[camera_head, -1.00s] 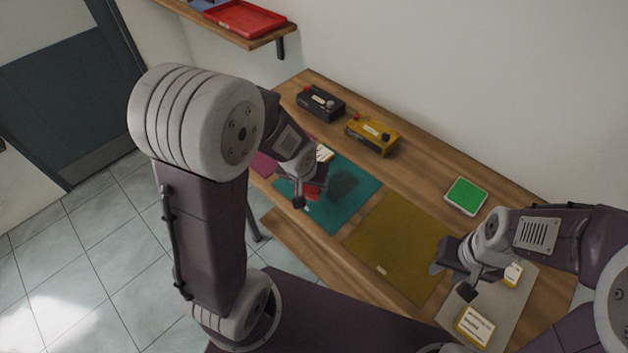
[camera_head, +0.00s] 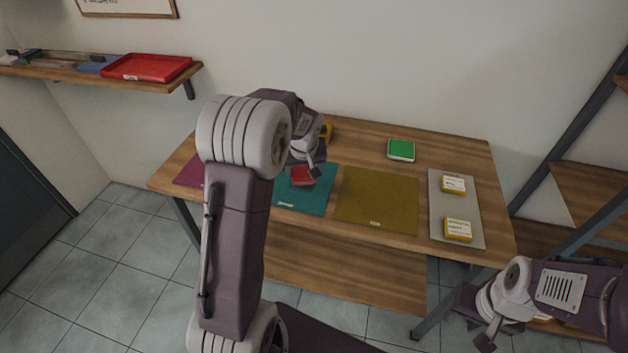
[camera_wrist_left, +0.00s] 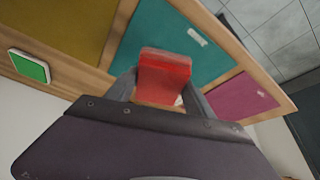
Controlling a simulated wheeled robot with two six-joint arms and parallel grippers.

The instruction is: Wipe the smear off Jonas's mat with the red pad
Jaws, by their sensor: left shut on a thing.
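My left gripper (camera_head: 307,170) is shut on the red pad (camera_head: 302,176) over the teal mat (camera_head: 318,190). The left wrist view shows the red pad (camera_wrist_left: 164,75) between the fingers, in front of the teal mat (camera_wrist_left: 160,35). I cannot tell whether the pad touches the mat. No smear shows now; the pad, gripper and arm hide part of the teal mat. The mats' name labels are too small to read. My right gripper (camera_head: 476,318) is open and empty, low in front of the table's right end.
An olive mat (camera_head: 378,199), a magenta mat (camera_head: 190,172) and a grey mat (camera_head: 440,208) with two yellow boxes (camera_head: 458,229) lie on the table. A green pad (camera_head: 401,149) sits behind. A red tray (camera_head: 147,68) is on the wall shelf; a rack (camera_head: 560,135) stands right.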

